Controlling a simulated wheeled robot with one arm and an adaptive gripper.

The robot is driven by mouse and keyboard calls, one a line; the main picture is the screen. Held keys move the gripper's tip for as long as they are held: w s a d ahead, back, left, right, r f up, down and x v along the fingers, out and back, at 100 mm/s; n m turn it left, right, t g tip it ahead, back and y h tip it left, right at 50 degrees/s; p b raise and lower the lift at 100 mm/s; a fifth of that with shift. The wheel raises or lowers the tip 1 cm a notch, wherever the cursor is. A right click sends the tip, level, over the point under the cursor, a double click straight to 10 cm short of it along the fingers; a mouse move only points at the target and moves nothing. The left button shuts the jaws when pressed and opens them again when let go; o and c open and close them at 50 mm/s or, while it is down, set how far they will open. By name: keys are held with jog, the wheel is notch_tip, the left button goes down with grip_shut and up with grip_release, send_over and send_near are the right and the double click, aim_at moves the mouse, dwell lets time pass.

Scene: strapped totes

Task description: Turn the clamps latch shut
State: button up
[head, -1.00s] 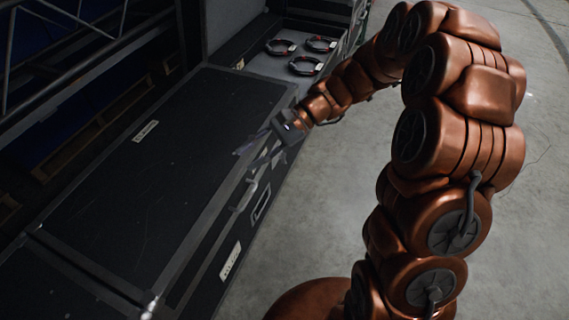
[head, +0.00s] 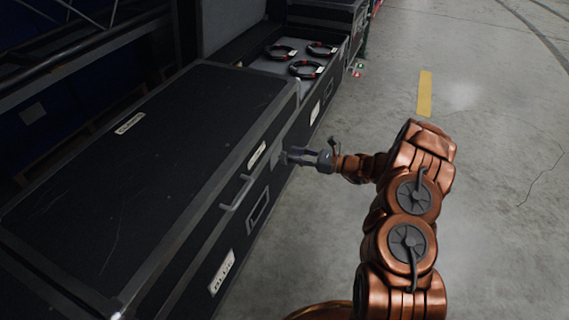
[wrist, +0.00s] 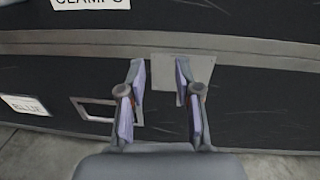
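The black case has a white CLAMPS label (head: 257,154) on its lid side, also in the wrist view (wrist: 90,4). Its lid (head: 150,150) lies down on the base. A flat grey plate (wrist: 172,76) sits across the seam, right of and below the label; I cannot tell whether it is the latch or how it is turned. My gripper (wrist: 161,73) is open and empty in front of the plate, fingers on either side of its left part. In the head view my gripper (head: 291,156) points at the case side. Contact is not clear.
A grey bar handle (head: 237,193) stands out from the lid side. A recessed handle (head: 258,208) and a lower white label (head: 222,270) are on the base. Behind is an open case holding several dark rings (head: 307,69). The concrete floor (head: 480,190) at right is clear.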

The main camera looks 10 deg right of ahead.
aim_at(284, 155)
jog(key=w+d+f+m+t, duration=0.1)
jog(key=d+f+m, duration=0.15)
jog(key=f, duration=0.25)
jog(key=shift+n+h, duration=0.3)
jog(key=shift+n, duration=0.15)
jog(key=shift+w+r+b+x, duration=0.2)
jog(key=shift+b+x, duration=0.55)
jog(key=shift+x, duration=1.05)
jog(key=shift+w+r+b+x, duration=0.15)
jog(key=shift+b+x, duration=0.6)
jog(key=shift+x, duration=1.1)
jog(key=shift+s+d, duration=0.15)
jog(key=shift+d, duration=0.05)
grip_shut()
